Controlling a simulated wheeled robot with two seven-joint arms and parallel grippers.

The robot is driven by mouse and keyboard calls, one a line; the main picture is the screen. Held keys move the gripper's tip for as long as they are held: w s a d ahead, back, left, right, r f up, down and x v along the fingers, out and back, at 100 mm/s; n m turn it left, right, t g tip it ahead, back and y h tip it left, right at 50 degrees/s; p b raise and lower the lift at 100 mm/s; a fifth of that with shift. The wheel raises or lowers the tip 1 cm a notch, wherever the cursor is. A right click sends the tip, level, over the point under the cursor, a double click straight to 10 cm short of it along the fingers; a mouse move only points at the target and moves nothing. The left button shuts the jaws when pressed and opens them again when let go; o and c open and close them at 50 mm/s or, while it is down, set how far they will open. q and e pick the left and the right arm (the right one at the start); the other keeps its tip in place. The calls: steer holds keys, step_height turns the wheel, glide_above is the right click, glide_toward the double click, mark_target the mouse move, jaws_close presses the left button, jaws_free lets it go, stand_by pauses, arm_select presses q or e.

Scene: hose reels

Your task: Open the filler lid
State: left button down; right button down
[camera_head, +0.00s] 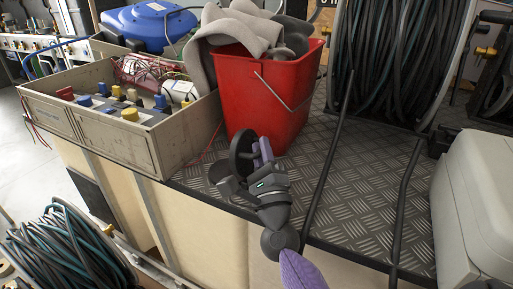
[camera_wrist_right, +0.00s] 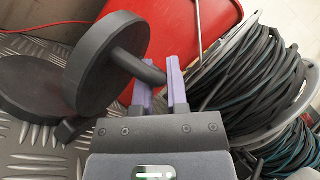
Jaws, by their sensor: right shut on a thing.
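A dark round filler lid (camera_head: 241,155) stands steeply tilted in front of the red bucket; it also shows in the right wrist view (camera_wrist_right: 103,68). My right gripper (camera_head: 262,148), with purple fingers, is shut on the lid's dark stem or handle, which shows between the fingertips in the right wrist view (camera_wrist_right: 152,74). A second dark round piece, seemingly the filler base (camera_wrist_right: 32,92), sits low beside the lid on the metal plate. A small dark block, possibly a hinge, joins the area between them. My left gripper is not in view.
A red bucket (camera_head: 255,100) with grey cloths stands just behind the gripper. A wooden box (camera_head: 95,118) of fittings is left. A large hose reel (camera_head: 395,60) is behind right, and a pale case (camera_head: 475,190) stands right. Tread plate (camera_head: 355,190) is mostly free, crossed by black bars.

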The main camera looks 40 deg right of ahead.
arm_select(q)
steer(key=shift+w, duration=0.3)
arm_select(e)
steer(key=shift+s+d, duration=0.1)
steer(key=shift+s, duration=0.05)
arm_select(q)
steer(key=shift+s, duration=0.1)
arm_select(e)
steer(key=c, duration=0.9)
jaws_free()
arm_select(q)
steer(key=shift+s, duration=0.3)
arm_select(e)
steer(key=shift+f, duration=0.1)
